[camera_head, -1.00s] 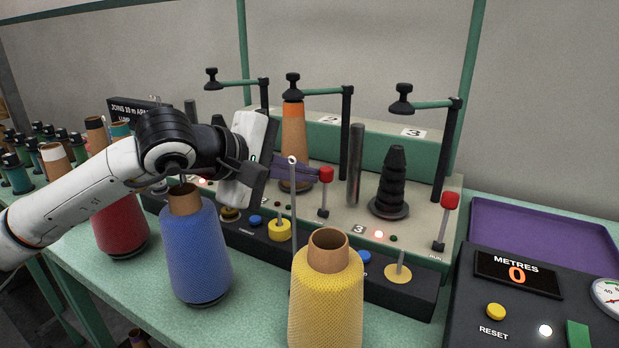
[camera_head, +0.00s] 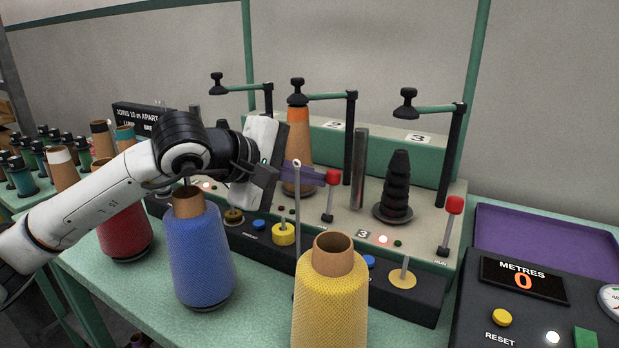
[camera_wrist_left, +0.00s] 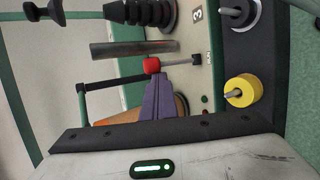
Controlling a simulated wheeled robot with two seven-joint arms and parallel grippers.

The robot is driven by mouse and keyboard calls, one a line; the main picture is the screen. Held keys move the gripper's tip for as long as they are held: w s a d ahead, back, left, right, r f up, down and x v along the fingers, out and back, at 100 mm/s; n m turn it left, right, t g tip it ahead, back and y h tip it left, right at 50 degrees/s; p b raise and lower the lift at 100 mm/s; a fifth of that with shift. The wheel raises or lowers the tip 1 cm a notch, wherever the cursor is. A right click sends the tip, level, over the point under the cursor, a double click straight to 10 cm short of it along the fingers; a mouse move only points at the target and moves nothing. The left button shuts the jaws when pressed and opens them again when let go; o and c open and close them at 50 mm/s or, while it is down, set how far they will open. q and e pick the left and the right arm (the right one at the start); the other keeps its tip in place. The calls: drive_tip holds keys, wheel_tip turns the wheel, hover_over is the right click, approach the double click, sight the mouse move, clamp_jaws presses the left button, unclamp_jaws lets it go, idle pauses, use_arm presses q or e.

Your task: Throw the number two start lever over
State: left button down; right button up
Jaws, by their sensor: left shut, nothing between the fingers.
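The number two start lever (camera_head: 330,197) is a thin grey stem with a red knob, standing almost upright on the middle station of the machine. Its red knob also shows in the left wrist view (camera_wrist_left: 152,65). My left gripper (camera_head: 318,177) has purple fingers that are shut with nothing between them. The fingertips are at the left side of the red knob, very close to it; I cannot tell whether they touch. In the left wrist view the fingers (camera_wrist_left: 163,80) point at the knob and its stem. My right gripper is not in view.
The number three lever (camera_head: 449,226) stands to the right. An orange cone (camera_head: 297,120) is behind my fingers, and a grey metal post (camera_head: 358,168) is right of the lever. Blue (camera_head: 202,255) and yellow (camera_head: 330,305) yarn cones stand in front. A metres counter (camera_head: 522,280) is at right.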

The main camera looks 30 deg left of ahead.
use_arm(q)
wheel_tip(320, 180, up, 10)
drive_tip(key=p, duration=0.1)
drive_tip(key=shift+p, duration=0.3)
idle(0.3)
